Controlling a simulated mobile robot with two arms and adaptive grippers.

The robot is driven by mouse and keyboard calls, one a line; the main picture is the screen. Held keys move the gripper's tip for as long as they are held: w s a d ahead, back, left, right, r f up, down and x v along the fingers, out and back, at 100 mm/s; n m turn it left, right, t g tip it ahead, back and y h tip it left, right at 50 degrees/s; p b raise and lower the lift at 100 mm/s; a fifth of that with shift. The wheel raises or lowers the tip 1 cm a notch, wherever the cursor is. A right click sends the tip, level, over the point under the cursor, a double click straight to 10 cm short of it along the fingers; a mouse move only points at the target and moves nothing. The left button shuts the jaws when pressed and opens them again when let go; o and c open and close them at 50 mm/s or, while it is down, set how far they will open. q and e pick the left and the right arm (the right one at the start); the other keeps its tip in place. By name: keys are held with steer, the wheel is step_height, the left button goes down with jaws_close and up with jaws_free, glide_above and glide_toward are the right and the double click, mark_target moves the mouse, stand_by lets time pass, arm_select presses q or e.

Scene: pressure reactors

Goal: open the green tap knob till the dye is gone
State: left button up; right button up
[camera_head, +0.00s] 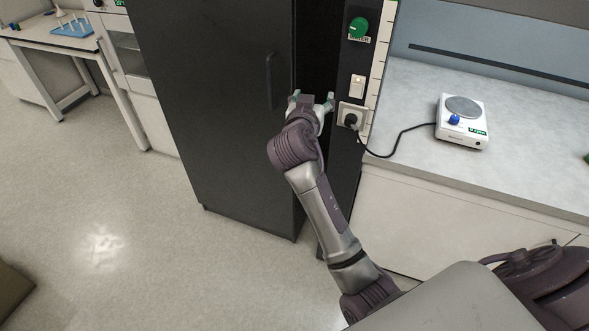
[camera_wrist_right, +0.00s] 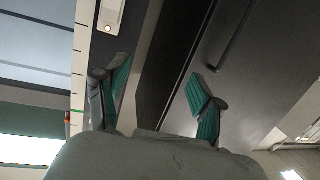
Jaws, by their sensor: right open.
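A round green knob (camera_head: 358,28) sits on the upper part of a dark upright panel, with a small label under it. My right gripper (camera_head: 312,98) is open and empty, below and to the left of the knob, in front of a dark gap beside the panel. In the right wrist view its two green-padded fingers (camera_wrist_right: 158,76) are spread, with nothing between them. The green knob does not show in that view. No tap or dye can be made out. My left gripper is not in view.
A tall dark cabinet door (camera_head: 225,100) with a handle stands left of the gap. The panel carries a light switch (camera_head: 357,87) and a plugged socket (camera_head: 346,117). A cord runs to a white hotplate (camera_head: 462,121) on the grey counter.

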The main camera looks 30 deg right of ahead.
steer(key=a+f+n+y+b, duration=0.1)
steer(key=a+f+n+y, duration=0.1)
steer(key=f, duration=0.9)
steer(key=a+f+n+g+y+b, duration=0.1)
steer(key=a+f+n+y, duration=0.1)
steer(key=f, duration=0.9)
steer(key=shift+w+a+n, duration=0.15)
steer(key=shift+w+n, duration=0.2)
steer(key=shift+n, duration=0.15)
steer(key=shift+f, duration=0.1)
